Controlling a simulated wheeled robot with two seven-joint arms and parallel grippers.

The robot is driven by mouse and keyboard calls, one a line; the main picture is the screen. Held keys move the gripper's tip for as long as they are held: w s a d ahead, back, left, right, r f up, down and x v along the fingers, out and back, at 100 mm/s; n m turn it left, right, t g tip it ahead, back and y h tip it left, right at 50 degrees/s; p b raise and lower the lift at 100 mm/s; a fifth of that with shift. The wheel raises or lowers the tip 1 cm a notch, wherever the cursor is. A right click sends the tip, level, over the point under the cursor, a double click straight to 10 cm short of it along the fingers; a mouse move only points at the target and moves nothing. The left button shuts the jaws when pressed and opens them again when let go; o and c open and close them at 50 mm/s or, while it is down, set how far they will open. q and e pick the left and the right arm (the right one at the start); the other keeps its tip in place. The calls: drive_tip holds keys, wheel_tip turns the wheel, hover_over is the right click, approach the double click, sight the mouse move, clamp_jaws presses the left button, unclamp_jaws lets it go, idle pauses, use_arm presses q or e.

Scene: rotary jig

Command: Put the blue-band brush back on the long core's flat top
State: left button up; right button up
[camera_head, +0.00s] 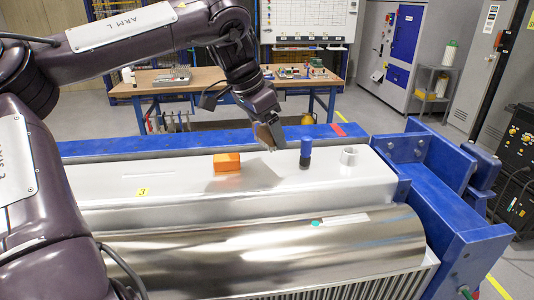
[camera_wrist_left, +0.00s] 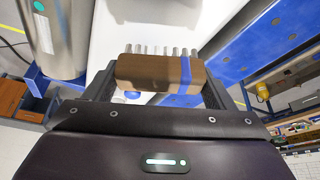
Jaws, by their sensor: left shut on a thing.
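The blue-band brush (camera_wrist_left: 148,72) is a brown wooden block with a blue band near its right end and a row of pale bristles on its far side. My left gripper (camera_head: 270,141) is shut on it, with a finger at each end of the block in the left wrist view (camera_wrist_left: 160,82). In the head view the gripper points down over the back part of the long core's pale flat top (camera_head: 330,183), between an orange block and a blue cylinder. I cannot tell whether the bristles touch the top. My right gripper is not in view.
The orange block (camera_head: 227,163), the dark-blue cylinder (camera_head: 306,150) and a short silver ring (camera_head: 349,156) stand on the flat top. A shiny rounded drum (camera_head: 270,250) lies in front. A blue frame (camera_head: 440,190) borders the right end. The flat top's left part is clear.

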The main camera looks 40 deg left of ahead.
sight(264, 146)
use_arm(q)
drive_tip(key=shift+s+d+f, duration=0.1)
drive_tip(key=shift+f, duration=0.55)
drive_tip(key=shift+s+d+f, duration=0.1)
drive_tip(key=shift+f, duration=0.5)
wheel_tip(264, 146, down, 3)
drive_tip(key=shift+w+a+f+p, duration=0.1)
drive_tip(key=shift+w+f+p, duration=0.05)
drive_tip(key=shift+p, duration=0.15)
drive_tip(key=shift+f, duration=0.1)
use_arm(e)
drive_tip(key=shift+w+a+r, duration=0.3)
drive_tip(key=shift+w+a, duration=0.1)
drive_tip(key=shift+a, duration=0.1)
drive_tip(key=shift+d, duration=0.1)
use_arm(q)
drive_tip(key=o, duration=0.9)
drive_tip(key=shift+f, duration=0.1)
drive_tip(key=shift+o, duration=0.2)
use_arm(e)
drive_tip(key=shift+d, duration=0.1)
